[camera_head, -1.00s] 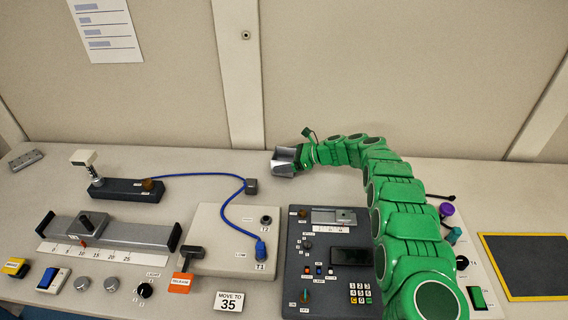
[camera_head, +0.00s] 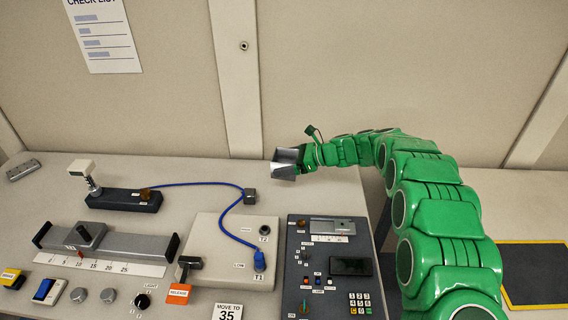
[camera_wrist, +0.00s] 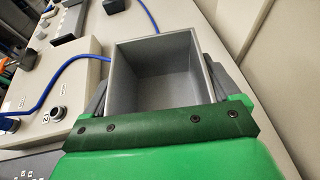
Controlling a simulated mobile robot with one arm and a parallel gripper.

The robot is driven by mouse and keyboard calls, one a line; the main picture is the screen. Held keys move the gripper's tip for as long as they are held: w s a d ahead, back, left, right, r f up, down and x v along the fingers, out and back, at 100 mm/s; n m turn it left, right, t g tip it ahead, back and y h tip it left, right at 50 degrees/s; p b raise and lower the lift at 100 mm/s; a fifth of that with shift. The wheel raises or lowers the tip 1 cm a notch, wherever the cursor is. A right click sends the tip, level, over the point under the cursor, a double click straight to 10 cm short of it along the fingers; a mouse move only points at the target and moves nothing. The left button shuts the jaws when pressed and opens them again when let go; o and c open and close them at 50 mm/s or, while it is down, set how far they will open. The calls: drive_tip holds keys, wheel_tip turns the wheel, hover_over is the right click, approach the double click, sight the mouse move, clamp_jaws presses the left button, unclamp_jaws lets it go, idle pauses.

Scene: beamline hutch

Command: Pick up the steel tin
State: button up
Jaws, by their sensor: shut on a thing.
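The steel tin (camera_head: 284,170) is a grey, open-topped square box near the back of the bench in the head view. In the wrist view the tin (camera_wrist: 165,68) fills the middle, with its open mouth showing an empty inside. My gripper (camera_head: 300,157) is shut on the tin, with its grey fingers against opposite sides. In the wrist view the gripper (camera_wrist: 160,95) covers the tin's near lower part. The tin's underside is hidden, and I cannot tell whether it touches the bench.
A pale box with a blue cable (camera_head: 208,235) and a dark control panel (camera_head: 303,285) lie in front of the tin. A slider rail (camera_head: 140,245) is at left. The back wall (camera_head: 360,70) is close behind. A yellow-edged dark mat (camera_head: 535,272) is at right.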

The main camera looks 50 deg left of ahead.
drive_tip(key=s+d+r, duration=0.3)
drive_tip(key=s+d, duration=0.1)
drive_tip(key=d, duration=0.2)
drive_tip(key=shift+s+d+r, duration=0.2)
drive_tip(key=shift+s+d, duration=0.05)
drive_tip(key=shift+d, duration=0.15)
